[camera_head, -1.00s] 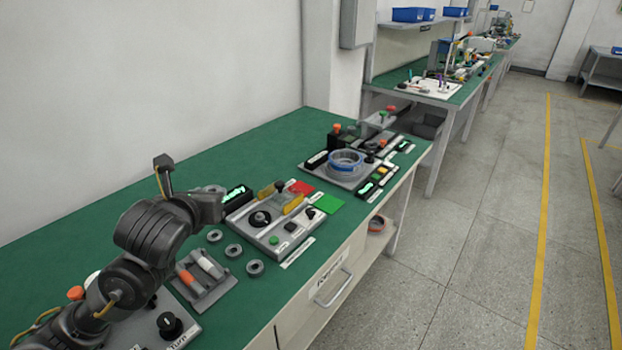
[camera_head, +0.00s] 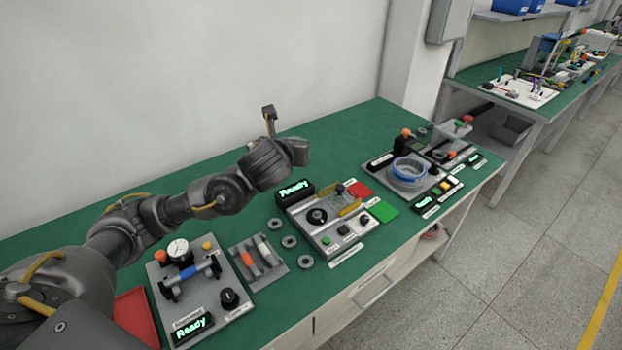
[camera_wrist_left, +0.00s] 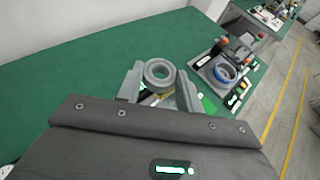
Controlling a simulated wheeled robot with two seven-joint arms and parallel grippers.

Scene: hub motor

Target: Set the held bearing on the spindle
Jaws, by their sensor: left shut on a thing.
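My left gripper (camera_wrist_left: 159,88) is shut on a grey ring-shaped bearing (camera_wrist_left: 149,79), held between its two fingers in the left wrist view. In the head view the left gripper (camera_head: 296,151) is above the table's back half, behind the middle station (camera_head: 330,240). The bearing is not clearly visible there. The middle station has a black round part (camera_head: 317,216), a clear cover and yellow bars. A right-hand station holds a blue-rimmed ring (camera_head: 408,172). I cannot tell for sure which part is the spindle. My right gripper is not in view.
Three loose grey rings lie on the green table (camera_head: 350,125) left of the middle station. A grey tray (camera_head: 258,258) with handled tools and a dial-gauge station (camera_head: 200,295) are further left. A red bin (camera_head: 135,315) is at the left. The table's back strip is clear.

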